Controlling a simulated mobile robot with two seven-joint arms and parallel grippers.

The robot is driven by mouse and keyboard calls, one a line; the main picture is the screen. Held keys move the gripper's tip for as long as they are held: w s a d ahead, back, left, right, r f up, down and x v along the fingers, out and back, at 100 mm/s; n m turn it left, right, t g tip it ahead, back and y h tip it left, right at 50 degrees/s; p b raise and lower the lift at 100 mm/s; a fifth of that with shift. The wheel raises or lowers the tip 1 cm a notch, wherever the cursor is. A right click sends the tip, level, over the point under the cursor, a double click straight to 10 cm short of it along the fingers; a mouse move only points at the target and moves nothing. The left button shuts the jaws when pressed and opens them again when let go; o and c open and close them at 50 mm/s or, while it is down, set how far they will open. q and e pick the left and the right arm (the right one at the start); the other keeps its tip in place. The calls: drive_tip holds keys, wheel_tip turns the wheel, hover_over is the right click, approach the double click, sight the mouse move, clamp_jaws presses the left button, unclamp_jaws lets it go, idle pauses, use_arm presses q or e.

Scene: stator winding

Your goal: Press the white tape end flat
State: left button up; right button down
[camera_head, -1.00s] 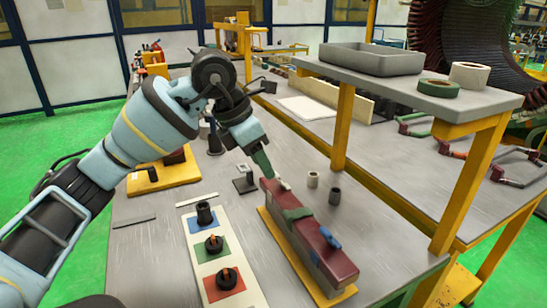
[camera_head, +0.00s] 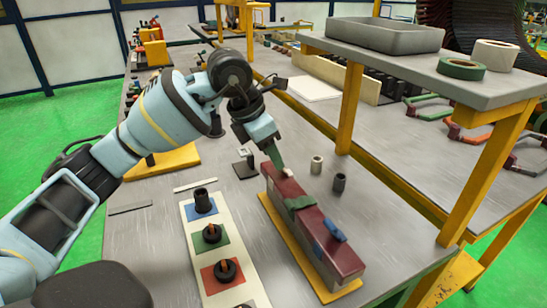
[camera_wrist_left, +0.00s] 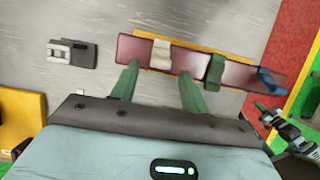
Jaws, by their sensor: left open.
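A long dark red bar (camera_head: 316,232) lies on a yellow base on the grey table. A green tape band (camera_head: 300,202) and a blue tape piece (camera_head: 335,230) are around it. The white tape (camera_head: 289,171) is near the bar's far end, partly hidden by my fingers in the head view. It shows whole in the left wrist view (camera_wrist_left: 161,54), crossing the bar. My left gripper (camera_head: 283,166) is at the far end of the bar, close to the white tape. In the wrist view its two green fingers (camera_wrist_left: 158,73) are apart, on either side of the white tape.
A raised shelf (camera_head: 400,68) with a grey tray and tape rolls is at the right.

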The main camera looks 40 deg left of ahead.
use_arm(q)
drive_tip(key=shift+x, duration=1.05)
